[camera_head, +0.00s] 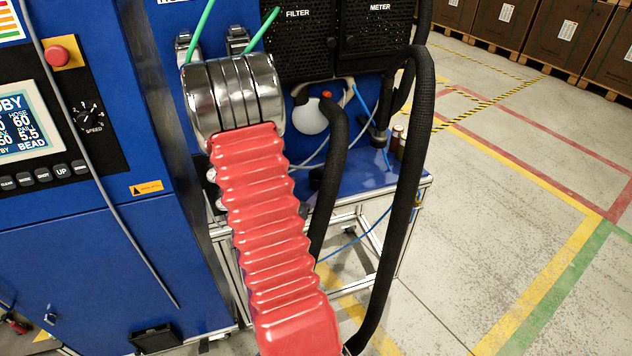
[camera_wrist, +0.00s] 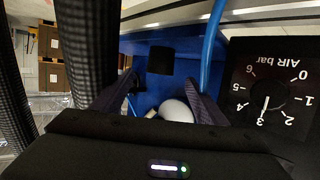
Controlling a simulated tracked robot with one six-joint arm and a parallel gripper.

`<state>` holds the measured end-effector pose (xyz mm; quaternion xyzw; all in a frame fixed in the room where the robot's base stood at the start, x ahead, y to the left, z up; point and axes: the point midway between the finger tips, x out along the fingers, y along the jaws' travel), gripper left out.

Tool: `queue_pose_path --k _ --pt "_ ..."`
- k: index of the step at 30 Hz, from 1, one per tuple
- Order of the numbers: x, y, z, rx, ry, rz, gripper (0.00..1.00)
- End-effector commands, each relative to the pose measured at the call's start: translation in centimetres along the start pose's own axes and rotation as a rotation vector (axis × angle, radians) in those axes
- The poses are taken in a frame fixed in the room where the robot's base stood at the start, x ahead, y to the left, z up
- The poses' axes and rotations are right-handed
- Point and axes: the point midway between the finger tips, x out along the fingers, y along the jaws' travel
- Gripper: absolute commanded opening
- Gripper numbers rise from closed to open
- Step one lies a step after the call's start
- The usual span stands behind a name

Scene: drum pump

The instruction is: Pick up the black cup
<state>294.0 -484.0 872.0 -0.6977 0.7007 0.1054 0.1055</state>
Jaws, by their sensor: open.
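A short black cylindrical thing, which looks like the black cup (camera_wrist: 161,60), stands against the blue surface in the wrist view, above and between my fingers. My gripper (camera_wrist: 155,92) is open, with its two dark fingers apart to left and right. The cup lies beyond the fingertips, and nothing is clamped between them. A white rounded thing (camera_wrist: 176,110) shows low between the fingers, partly covered.
A thick black hose (camera_head: 408,180) loops at the right of the blue bench. A white round container (camera_head: 311,116) sits near the filter panel (camera_head: 297,40). A pressure gauge (camera_wrist: 268,95) is close on the right in the wrist view. Open floor lies right of the bench.

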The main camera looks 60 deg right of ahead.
Motion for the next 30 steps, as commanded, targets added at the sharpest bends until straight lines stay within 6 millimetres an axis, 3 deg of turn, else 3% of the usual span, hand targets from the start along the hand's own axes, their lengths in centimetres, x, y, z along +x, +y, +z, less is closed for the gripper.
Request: queue_pose_path --k 16,30 --pt "7.4 -0.1 0.1 0.001 -0.001 0.000 0.67" --pt "8.3 -0.2 0.1 -0.001 -0.001 -0.004 0.67"
